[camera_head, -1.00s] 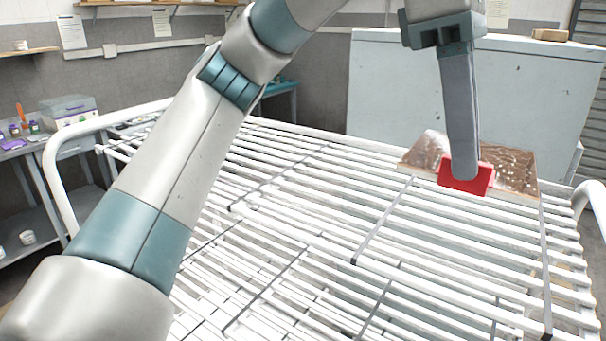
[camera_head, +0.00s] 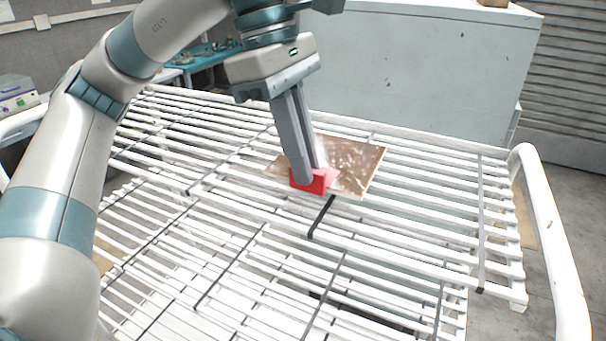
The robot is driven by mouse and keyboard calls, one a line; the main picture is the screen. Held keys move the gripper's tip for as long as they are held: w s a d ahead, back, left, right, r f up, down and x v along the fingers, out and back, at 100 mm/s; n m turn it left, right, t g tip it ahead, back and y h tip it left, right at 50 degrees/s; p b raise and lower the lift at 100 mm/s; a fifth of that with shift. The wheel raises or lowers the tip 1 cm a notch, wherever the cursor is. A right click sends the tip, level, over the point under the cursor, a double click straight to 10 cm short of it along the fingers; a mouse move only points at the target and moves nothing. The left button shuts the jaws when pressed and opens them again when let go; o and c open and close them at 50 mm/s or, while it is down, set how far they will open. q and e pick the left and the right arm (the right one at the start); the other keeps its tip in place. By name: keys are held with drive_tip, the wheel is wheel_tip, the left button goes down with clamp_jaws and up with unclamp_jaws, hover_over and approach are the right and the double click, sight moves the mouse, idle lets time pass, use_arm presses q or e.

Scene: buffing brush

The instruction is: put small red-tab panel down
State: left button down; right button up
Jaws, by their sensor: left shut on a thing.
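The small red-tab panel (camera_head: 357,165) is a flat, brownish, shiny plate with a red tab (camera_head: 323,182) at its near left edge. My left gripper (camera_head: 308,178) comes down from above and is shut on the red tab. The panel lies roughly level over the far part of the white slatted rack (camera_head: 240,235). I cannot tell whether it touches the slats. The fingers hide part of the panel's left side. My right gripper is not in view.
The rack has white tube rails, with a curved end rail (camera_head: 550,240) at the right. Dark strips cross the slats. A large pale grey cabinet (camera_head: 420,75) stands behind it. A teal table (camera_head: 205,58) is at the back left. Much of the rack is bare.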

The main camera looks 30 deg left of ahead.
sight(304, 189)
use_arm(q)
drive_tip(key=shift+f+p, duration=0.85)
drive_tip(key=shift+f, duration=1.15)
drive_tip(key=shift+f, duration=0.15)
drive_tip(key=c, duration=1.8)
unclamp_jaws()
drive_tip(key=shift+c, duration=0.2)
